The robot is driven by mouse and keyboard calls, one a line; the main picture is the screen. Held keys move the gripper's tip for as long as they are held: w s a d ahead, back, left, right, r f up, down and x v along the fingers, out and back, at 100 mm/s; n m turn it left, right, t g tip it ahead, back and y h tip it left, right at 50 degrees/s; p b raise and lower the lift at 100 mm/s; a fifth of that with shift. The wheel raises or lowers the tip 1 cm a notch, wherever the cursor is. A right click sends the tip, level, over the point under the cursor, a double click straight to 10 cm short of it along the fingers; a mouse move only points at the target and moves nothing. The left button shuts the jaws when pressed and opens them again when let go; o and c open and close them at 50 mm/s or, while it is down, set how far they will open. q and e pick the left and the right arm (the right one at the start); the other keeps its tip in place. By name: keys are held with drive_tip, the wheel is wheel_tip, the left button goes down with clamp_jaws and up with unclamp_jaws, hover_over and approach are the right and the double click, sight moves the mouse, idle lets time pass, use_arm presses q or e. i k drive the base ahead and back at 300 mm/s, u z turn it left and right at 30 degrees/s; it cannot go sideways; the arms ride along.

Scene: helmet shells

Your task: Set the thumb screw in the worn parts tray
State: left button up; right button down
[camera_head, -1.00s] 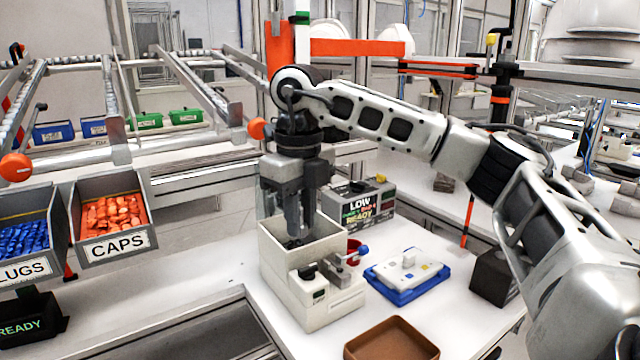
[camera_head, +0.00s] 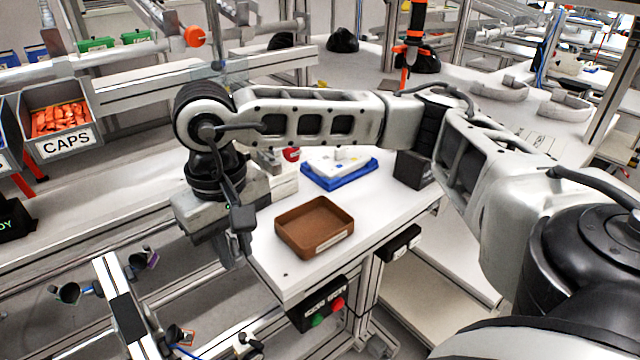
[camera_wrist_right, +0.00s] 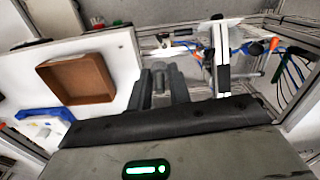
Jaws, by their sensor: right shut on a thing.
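The brown worn parts tray (camera_head: 290,238) sits near the front of the white table, with a pale label on its front wall. It looks empty, and it also shows at the left in the right wrist view (camera_wrist_right: 77,82). My right gripper (camera_head: 241,245) is to the left of the tray, by the table's left edge, pointing down. In the right wrist view its fingers (camera_wrist_right: 163,88) are shut on a small grey piece (camera_wrist_right: 168,72), which seems to be the thumb screw; it is mostly hidden between them. My left gripper is not in view.
A blue tray (camera_head: 340,176) with a white part stands behind the brown tray, with a dark box (camera_head: 412,170) to its right. A button box (camera_head: 318,306) hangs on the table's front.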

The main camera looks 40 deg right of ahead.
sight(313, 231)
drive_tip(key=k, duration=1.25)
drive_tip(key=z, duration=0.8)
drive_tip(key=i, duration=1.4)
drive_tip(key=u, duration=0.5)
